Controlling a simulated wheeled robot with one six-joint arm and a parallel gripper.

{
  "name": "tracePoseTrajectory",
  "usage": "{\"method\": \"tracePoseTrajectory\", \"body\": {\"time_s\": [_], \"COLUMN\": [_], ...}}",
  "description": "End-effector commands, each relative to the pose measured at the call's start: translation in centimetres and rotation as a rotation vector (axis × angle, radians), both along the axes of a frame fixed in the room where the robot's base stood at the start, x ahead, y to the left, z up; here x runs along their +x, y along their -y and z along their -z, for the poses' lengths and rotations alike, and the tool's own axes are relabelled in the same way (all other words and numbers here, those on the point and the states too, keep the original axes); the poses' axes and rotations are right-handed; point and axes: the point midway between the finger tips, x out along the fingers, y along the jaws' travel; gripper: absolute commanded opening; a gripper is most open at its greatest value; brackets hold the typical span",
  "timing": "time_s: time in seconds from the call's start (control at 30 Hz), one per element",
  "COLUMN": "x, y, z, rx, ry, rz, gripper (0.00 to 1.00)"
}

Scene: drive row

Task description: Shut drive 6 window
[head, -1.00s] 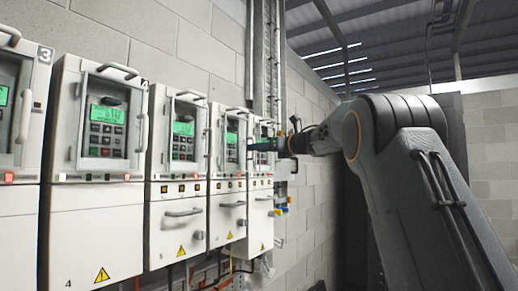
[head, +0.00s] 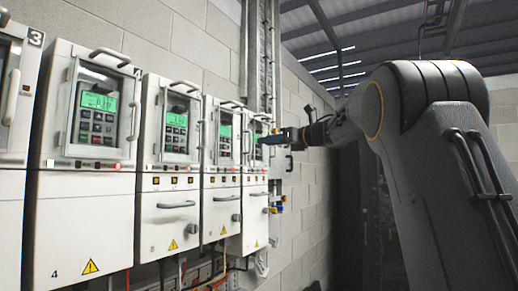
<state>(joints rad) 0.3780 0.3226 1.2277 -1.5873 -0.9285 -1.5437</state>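Counting on from the cabinets marked 3 and 4, drive 6 (head: 222,140) is the second cabinet to the right of drive 4. Its window (head: 226,132) lies over a lit green display. At this size and angle I cannot tell how far that window stands open. My gripper (head: 268,138) is at the end of my arm, right of drive 6 in the picture and over the front of the last cabinet (head: 257,185). It looks clear of drive 6's window. Its fingers are small and seen side-on, so their opening is unclear.
Drive 4 (head: 85,205) and the drive between it and drive 6 (head: 167,215) stand in the same row, with handles jutting out. Drive 3 (head: 12,190) is at the left edge. A block wall (head: 310,180) and conduits (head: 262,60) are behind. Cables hang below.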

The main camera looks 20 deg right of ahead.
Motion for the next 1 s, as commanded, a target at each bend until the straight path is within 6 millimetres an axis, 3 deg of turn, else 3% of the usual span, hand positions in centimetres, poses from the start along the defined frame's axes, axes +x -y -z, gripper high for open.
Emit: {"method": "tracePoseTrajectory", "body": {"time_s": [0.37, 0.57, 0.77, 1.0], "x": [-0.9, -1.3, -3.5, -8.9], "y": [-0.1, -0.6, -3.5, -5.7], "z": [-0.1, -0.6, -2.4, -2.2], "rx": [-0.001, 0.055, 0.412, 1.022], "ry": [0.001, -0.025, -0.171, -0.351], "rz": [-0.01, 0.013, 0.138, 0.315], "gripper": [0.27, 0.0, 0.0, 0.0]}}
